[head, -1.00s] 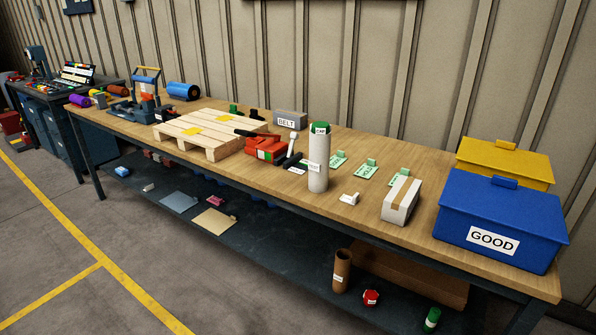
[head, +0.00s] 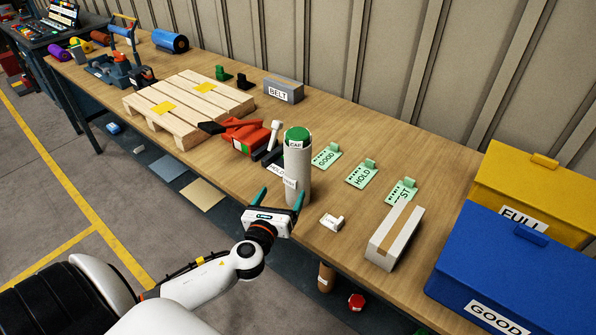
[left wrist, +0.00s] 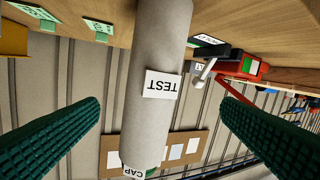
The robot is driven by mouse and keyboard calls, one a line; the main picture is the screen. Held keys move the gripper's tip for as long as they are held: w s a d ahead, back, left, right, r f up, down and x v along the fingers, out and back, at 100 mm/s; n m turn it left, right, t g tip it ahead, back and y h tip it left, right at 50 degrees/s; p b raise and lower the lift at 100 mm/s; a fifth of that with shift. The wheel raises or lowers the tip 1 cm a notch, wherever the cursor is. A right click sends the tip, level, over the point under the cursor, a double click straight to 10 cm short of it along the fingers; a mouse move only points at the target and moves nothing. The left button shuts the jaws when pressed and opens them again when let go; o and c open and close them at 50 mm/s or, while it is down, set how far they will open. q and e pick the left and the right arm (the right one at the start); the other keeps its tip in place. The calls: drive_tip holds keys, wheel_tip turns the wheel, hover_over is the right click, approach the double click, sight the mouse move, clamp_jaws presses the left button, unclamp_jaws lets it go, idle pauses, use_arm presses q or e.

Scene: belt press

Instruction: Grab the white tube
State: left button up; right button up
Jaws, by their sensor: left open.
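The white tube (head: 297,175) stands upright near the front edge of the table, with a green cap on top labelled CAP. In the left wrist view the tube (left wrist: 155,115) appears upside down with a TEST label, between the two green fingers and beyond them. My left gripper (head: 276,195) is open in front of the tube, its fingers pointing toward it. The left fingers also show in the left wrist view (left wrist: 163,130), apart from the tube on both sides. Whether the tube is between the fingertips is hard to tell. My right gripper is not in view.
A red tool (head: 246,137) and a wooden pallet (head: 190,105) lie left of the tube. A small white piece (head: 332,222), green tags (head: 361,176) and a taped box (head: 394,236) sit to the right. Blue (head: 520,265) and yellow (head: 535,190) bins stand far right.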

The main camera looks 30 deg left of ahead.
sight(300, 129)
use_arm(q)
drive_tip(key=r+m, duration=0.1)
drive_tip(key=w+r+m+t, duration=0.1)
drive_tip(key=r, duration=0.1)
drive_tip(key=shift+w+d+m+h, duration=0.1)
drive_tip(key=shift+w+m+h, duration=0.05)
drive_tip(key=shift+m+h, duration=0.2)
drive_tip(key=x, duration=0.3)
drive_tip(key=p+x, duration=0.1)
drive_tip(key=x, duration=0.1)
drive_tip(key=shift+w+f, duration=0.2)
drive_tip(key=shift+w, duration=0.15)
drive_tip(key=shift+w+p, duration=0.35)
drive_tip(key=shift+w, duration=0.05)
drive_tip(key=x, duration=0.4)
drive_tip(key=shift+w+a+p, duration=0.25)
drive_tip(key=shift+w+p, duration=0.05)
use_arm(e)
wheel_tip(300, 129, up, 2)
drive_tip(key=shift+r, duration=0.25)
